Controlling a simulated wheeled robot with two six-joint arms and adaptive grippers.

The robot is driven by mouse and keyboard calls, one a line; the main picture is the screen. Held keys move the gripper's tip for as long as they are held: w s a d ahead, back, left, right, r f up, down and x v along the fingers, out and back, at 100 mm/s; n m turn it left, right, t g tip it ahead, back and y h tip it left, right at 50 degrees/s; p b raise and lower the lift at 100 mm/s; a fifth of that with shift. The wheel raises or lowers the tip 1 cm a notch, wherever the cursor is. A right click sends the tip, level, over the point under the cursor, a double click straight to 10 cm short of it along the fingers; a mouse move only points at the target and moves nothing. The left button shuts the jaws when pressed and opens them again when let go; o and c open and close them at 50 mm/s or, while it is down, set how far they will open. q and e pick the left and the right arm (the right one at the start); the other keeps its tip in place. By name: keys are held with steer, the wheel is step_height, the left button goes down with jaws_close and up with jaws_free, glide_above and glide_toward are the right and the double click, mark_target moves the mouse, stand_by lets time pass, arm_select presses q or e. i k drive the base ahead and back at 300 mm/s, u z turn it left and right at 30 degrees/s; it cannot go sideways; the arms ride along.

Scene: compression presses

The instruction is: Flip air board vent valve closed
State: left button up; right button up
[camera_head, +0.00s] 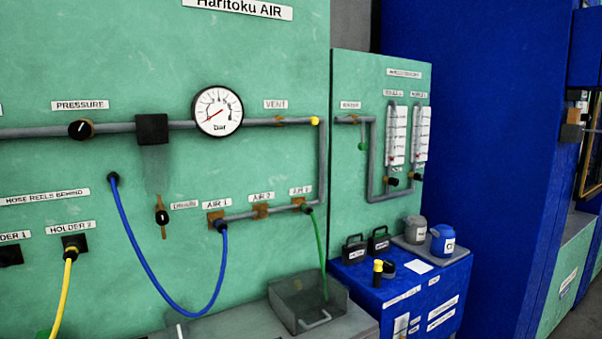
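The air board (130,70) is a green panel with a grey pipe (260,122) running across it. The vent valve (280,121) is a small brass-coloured fitting on this pipe, under the VENT label (275,104) and right of the round gauge. A yellow knob (315,121) sits to the right of the fitting, level with the pipe, near the corner where the pipe turns down. The handle itself is too small to make out clearly. Neither gripper is in view.
The pressure gauge (218,111) and pressure knob (80,129) are left of the vent. A second green panel (347,80) and a blue cabinet (400,297) stand right.

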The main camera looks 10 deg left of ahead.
mark_target(314, 120)
steer(key=z, duration=0.05)
steer(key=k, duration=0.65)
steer(key=z, duration=0.55)
steer(key=i, duration=0.6)
steer(key=z, duration=0.8)
steer(key=i, duration=1.05)
steer(key=u, duration=0.75)
steer(key=i, duration=0.65)
steer(key=u, duration=0.65)
